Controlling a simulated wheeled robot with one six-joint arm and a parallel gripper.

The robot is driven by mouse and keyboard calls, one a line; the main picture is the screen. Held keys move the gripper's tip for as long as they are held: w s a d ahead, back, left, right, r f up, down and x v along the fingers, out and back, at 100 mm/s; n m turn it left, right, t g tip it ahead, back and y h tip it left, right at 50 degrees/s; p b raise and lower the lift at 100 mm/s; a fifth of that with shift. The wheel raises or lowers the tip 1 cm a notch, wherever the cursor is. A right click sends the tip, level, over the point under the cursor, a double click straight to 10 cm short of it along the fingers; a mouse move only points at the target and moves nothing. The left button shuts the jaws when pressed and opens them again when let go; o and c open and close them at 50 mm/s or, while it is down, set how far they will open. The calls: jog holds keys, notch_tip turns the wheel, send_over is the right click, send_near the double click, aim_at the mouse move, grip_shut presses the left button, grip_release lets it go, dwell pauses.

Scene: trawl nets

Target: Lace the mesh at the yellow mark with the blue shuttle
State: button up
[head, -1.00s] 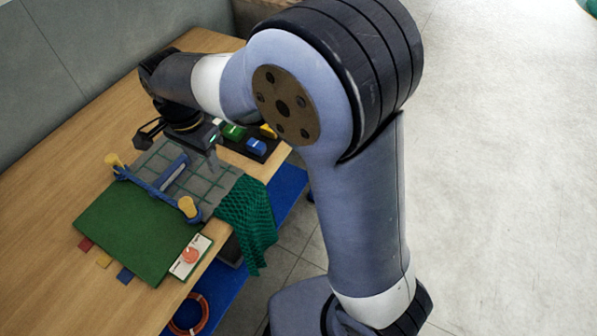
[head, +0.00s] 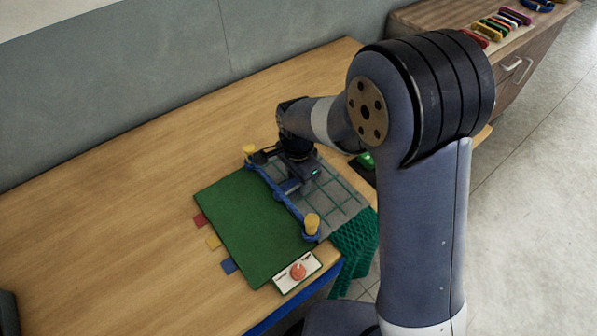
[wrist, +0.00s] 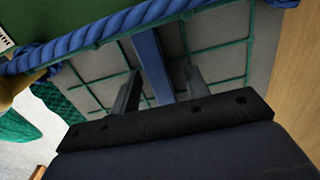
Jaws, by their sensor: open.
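The green mesh (head: 338,192) lies over a grey board, edged by a thick blue rope (head: 281,193); both show in the wrist view, rope (wrist: 110,27) and mesh (wrist: 215,46). A blue bar (wrist: 148,52), which I cannot surely tell is the blue shuttle, lies across the mesh near the rope. My gripper (head: 301,188) is low over the mesh. In the wrist view its open fingers (wrist: 160,88) stand on either side of the bar, without visible grip. A yellow square (head: 213,242) is at the green mat's left edge; no yellow mark shows on the mesh.
Yellow-topped posts (head: 312,222) stand at the rope's ends. A green mat (head: 250,222), red and blue squares, and a red button box (head: 298,271) lie nearby. Loose green net (head: 357,243) hangs off the edge. My arm mostly hides the dark tray.

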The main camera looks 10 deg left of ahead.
jog(key=shift+c, duration=0.4)
grip_shut()
jog(key=shift+w+d+r, duration=0.15)
jog(key=shift+w+d, duration=0.7)
jog(key=shift+w, duration=0.15)
jog(key=shift+r+p, duration=3)
jog(key=shift+r, duration=1.1)
